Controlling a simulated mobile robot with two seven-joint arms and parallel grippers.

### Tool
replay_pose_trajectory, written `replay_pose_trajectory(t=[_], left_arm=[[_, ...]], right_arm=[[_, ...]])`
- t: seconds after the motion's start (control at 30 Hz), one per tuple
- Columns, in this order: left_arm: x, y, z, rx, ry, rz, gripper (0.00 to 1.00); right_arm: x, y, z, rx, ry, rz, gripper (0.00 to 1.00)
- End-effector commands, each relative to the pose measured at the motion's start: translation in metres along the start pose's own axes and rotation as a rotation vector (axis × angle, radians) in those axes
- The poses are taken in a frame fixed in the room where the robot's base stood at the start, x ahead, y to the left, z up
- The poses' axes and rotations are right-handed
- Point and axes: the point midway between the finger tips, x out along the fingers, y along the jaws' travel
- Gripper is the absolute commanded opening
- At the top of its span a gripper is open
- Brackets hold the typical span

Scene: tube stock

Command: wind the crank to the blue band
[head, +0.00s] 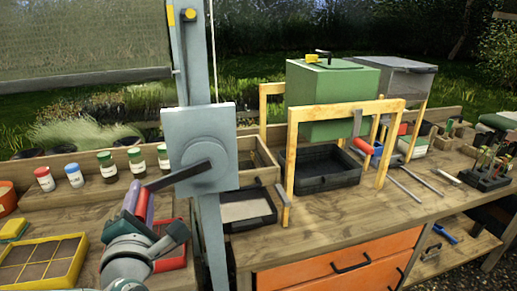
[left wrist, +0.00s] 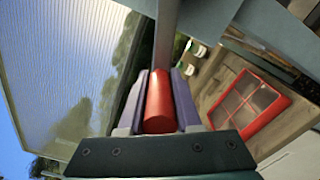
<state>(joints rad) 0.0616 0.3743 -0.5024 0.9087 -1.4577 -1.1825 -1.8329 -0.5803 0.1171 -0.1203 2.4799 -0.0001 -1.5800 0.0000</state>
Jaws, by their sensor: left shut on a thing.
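The crank is a dark arm (head: 180,178) on a grey box (head: 199,133) fixed to a blue-grey post (head: 197,60). The arm points left and slightly down from its hub. My left gripper (head: 139,202) is shut on the red crank handle (head: 150,209). In the left wrist view the red handle (left wrist: 158,105) lies between the purple fingers. A ribbed screen (head: 80,40) hangs left of the post, its lower edge above the box. Yellow marks (head: 171,15) show near the post's top. I cannot make out a blue band. My right gripper is not in view.
A wooden bench holds small jars (head: 106,164), a yellow divided tray (head: 42,262) and a red tray (head: 171,252), close to my left arm. Right of the post are black trays (head: 325,168), a wooden frame (head: 292,160) and a green box (head: 330,95).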

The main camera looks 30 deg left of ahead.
Motion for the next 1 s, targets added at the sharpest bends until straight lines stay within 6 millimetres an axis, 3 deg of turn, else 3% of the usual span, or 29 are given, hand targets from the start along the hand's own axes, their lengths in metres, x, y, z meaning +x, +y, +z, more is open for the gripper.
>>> replay_pose_trajectory(t=[0.53,0.57,0.6,0.8,1.0], left_arm=[[0.0000,0.0035,0.0014,0.028,-0.001,0.002,0.00],[0.0000,0.0035,0.0013,0.028,-0.001,0.002,0.34],[0.0000,0.0034,0.0013,0.027,-0.001,0.002,0.38],[-0.0001,0.0032,0.0011,0.027,0.000,0.001,0.60],[-0.0001,0.0032,0.0009,0.026,0.000,0.000,0.62]], right_arm=[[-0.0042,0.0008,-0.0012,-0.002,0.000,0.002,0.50],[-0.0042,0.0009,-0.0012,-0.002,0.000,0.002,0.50],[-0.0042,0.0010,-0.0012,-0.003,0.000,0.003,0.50],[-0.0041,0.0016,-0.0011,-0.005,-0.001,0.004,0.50],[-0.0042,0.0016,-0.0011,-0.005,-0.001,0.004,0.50]])
